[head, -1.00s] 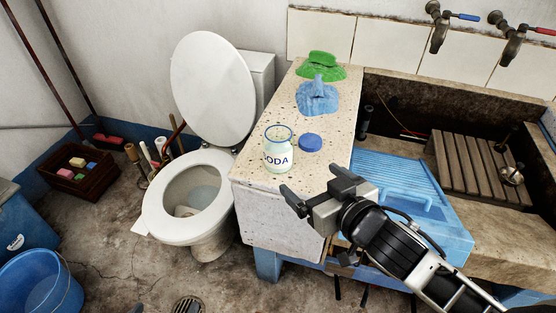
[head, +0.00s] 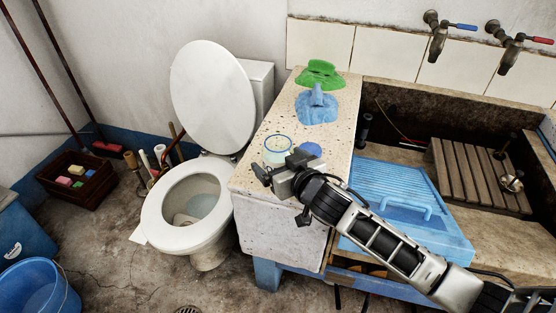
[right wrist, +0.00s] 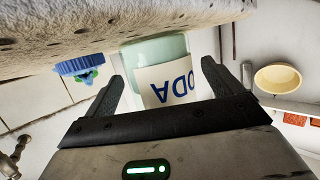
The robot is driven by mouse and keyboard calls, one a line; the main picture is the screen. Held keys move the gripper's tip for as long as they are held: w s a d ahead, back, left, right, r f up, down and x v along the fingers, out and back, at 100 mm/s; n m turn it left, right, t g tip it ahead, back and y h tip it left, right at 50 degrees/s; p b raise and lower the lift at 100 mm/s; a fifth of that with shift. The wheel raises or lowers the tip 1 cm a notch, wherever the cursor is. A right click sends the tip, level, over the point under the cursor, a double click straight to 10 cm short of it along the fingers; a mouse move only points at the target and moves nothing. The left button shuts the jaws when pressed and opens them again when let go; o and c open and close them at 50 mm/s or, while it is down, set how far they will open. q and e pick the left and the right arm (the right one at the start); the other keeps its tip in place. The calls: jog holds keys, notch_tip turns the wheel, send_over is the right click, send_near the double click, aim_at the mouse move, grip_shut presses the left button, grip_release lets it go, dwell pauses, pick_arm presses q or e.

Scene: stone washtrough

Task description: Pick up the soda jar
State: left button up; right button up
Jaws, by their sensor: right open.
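The soda jar (head: 277,144) stands on the speckled stone ledge; in the head view its rim shows and its lower part is hidden behind my right gripper (head: 279,165). In the right wrist view the glass jar (right wrist: 157,50), with pale contents and a white label with blue letters, lies ahead between the two fingers of my open right gripper (right wrist: 161,76). I cannot tell whether the fingers touch it. The blue lid (head: 311,149) lies on the ledge right of the jar, partly hidden by the gripper. My left gripper is not in view.
A blue washboard (head: 385,185) and a slatted wooden rack (head: 470,178) are in the trough at right. The toilet (head: 190,205) stands left of the ledge.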

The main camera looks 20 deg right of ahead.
jog(key=shift+w+a+f, duration=0.15)
jog(key=shift+w, duration=0.3)
jog(key=c, duration=1)
jog(key=shift+c, duration=1.2)
